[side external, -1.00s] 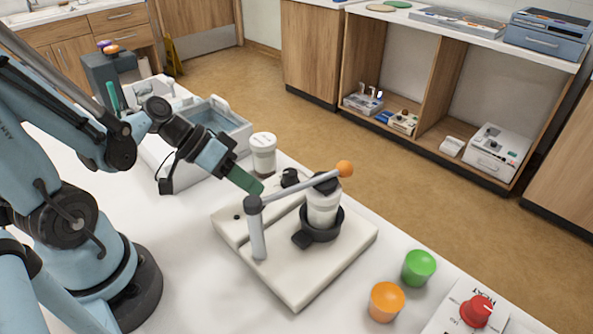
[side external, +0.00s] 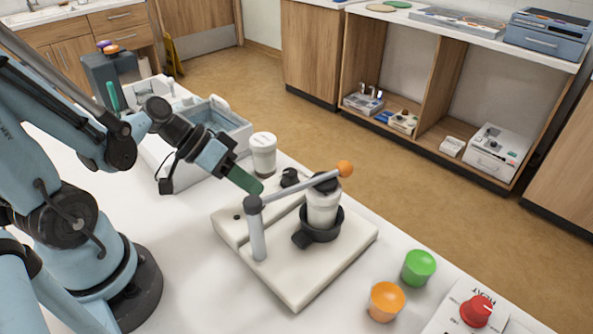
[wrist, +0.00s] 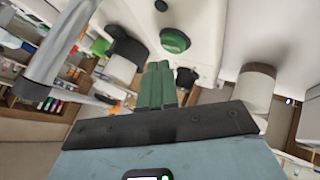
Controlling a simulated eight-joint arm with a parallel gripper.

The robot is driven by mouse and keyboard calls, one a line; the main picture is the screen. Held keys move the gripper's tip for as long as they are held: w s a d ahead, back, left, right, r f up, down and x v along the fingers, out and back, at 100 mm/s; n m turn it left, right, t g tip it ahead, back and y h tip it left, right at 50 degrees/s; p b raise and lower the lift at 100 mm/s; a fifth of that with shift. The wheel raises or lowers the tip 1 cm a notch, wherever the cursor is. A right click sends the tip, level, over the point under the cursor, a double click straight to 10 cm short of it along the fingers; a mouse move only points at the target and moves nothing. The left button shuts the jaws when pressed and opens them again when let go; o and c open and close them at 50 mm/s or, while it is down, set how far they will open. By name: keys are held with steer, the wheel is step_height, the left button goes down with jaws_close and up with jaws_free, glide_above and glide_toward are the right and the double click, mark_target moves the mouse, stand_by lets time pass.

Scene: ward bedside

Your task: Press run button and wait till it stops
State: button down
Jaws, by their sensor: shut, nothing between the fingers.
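A white device base (side external: 300,277) stands on the table with a lever arm ending in an orange knob (side external: 345,169). A white cup with a black top (side external: 322,205) sits in a black holder under the lever. In the wrist view a round green button (wrist: 175,41) shows on the white base, with a small black dot (wrist: 161,5) beyond it. I cannot make out the green button in the side view. My gripper (side external: 258,190) is shut and empty, its green fingers above the back part of the base; in the wrist view its tips (wrist: 157,66) appear just short of the button.
A white jar (side external: 263,150) and a blue-grey open box (side external: 215,125) stand behind. A black knob (side external: 290,178) is close to my fingertips.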

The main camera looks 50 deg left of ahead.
steer(key=shift+f, duration=0.1)
stand_by(0.7)
steer(key=shift+f, duration=0.35)
